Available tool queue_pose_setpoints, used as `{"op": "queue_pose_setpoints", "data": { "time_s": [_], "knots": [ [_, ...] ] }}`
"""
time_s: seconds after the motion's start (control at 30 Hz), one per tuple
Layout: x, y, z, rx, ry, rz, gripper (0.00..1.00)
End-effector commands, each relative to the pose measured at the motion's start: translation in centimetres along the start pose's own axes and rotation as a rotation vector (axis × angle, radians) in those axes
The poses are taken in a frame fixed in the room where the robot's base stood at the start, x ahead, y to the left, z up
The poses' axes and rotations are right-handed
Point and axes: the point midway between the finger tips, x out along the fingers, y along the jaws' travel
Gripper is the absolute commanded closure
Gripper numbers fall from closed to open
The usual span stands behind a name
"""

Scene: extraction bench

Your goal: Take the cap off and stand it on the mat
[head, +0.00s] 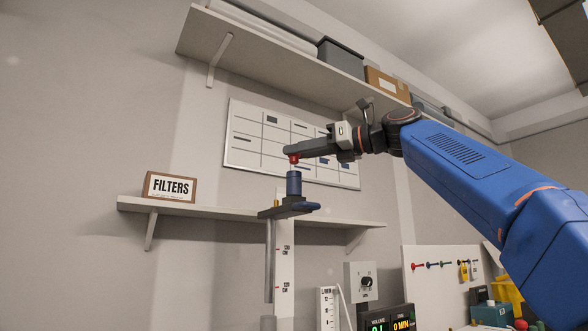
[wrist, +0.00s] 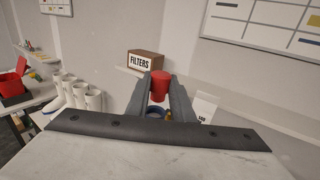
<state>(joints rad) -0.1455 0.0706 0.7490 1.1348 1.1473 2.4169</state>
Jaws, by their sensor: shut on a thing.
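My gripper (head: 290,152) reaches in from the right, level, above a portafilter-like dark holder (head: 288,209). It is shut on the red cap (head: 293,159). In the wrist view the red cap (wrist: 159,84) sits between my two fingertips (wrist: 160,92). Below it is a blue cylinder (head: 294,184), upright on the dark holder. A small gap shows between cap and cylinder in the head view. In the wrist view a blue round rim (wrist: 156,112) shows just below the cap, partly hidden by my gripper. I cannot make out the mat in either view.
A shelf (head: 160,206) with a FILTERS box (head: 169,187) runs behind the holder. A whiteboard (head: 245,140) hangs behind my gripper. A dial box (head: 362,282) and a display (head: 402,318) stand lower right. White boots (wrist: 75,92) show at left in the wrist view.

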Motion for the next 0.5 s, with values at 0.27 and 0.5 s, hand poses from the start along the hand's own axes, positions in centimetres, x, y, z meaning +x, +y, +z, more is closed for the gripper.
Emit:
{"op": "queue_pose_setpoints", "data": {
  "time_s": [0.27, 0.5],
  "knots": [
    [0.0, 0.0, 0.7, 0.0, 0.0, 0.0, 1.0],
    [0.0, 0.0, 1.1, 0.001, 0.0, 0.0, 1.0]
  ]
}}
